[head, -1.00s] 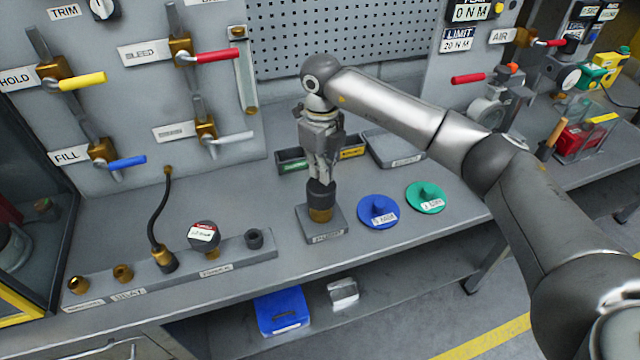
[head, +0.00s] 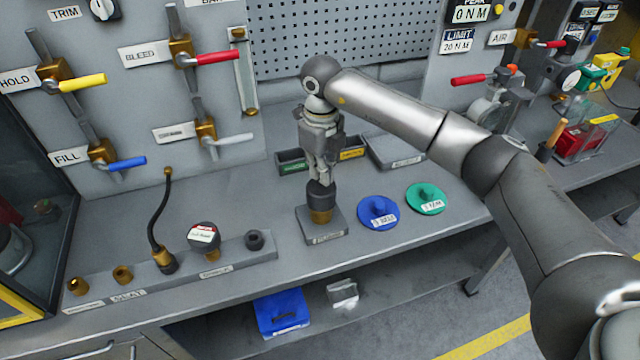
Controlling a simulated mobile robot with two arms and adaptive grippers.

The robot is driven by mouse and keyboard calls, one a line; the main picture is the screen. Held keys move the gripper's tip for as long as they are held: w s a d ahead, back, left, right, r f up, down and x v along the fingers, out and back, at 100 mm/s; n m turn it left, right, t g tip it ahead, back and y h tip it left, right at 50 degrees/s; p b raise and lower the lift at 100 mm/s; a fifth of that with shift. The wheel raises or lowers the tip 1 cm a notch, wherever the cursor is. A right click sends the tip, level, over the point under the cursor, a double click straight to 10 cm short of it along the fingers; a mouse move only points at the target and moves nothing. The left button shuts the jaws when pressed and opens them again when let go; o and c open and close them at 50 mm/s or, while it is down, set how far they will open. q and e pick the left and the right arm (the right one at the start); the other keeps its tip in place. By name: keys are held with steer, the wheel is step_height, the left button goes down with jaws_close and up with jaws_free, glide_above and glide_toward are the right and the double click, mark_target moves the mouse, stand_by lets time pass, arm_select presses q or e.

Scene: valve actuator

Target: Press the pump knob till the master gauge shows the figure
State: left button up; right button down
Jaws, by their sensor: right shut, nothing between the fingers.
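The pump knob (head: 320,193) is a dark cap on a brass collar, standing on a grey block with a label (head: 322,233) on the bench. My right gripper (head: 321,178) points straight down, shut and empty, with its fingertips at the top of the knob. I cannot tell how hard they touch. A round gauge with a white and red face (head: 203,235) stands on the fitting strip at the left; its figure is too small to read. I cannot tell whether it is the master gauge. My left gripper is not in view.
A blue disc (head: 378,212) and a green disc (head: 425,198) lie right of the knob block. Small bins (head: 292,161) and a grey tray (head: 396,150) stand behind it. A black hose (head: 156,220) rises at the left. The panel carries yellow, red, blue and white valve levers.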

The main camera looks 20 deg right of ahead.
mark_target(321, 185)
steer(key=shift+f, duration=0.2)
steer(key=shift+s+f+b, duration=0.1)
steer(key=shift+f+b, duration=2.55)
steer(key=shift+f, duration=0.85)
steer(key=shift+r+p, duration=1.9)
steer(key=shift+r, duration=1.8)
steer(key=shift+f, duration=0.2)
steer(key=shift+f+b, duration=1.3)
steer(key=shift+f, duration=0.25)
steer(key=shift+r+p, duration=0.85)
steer(key=shift+r, duration=0.9)
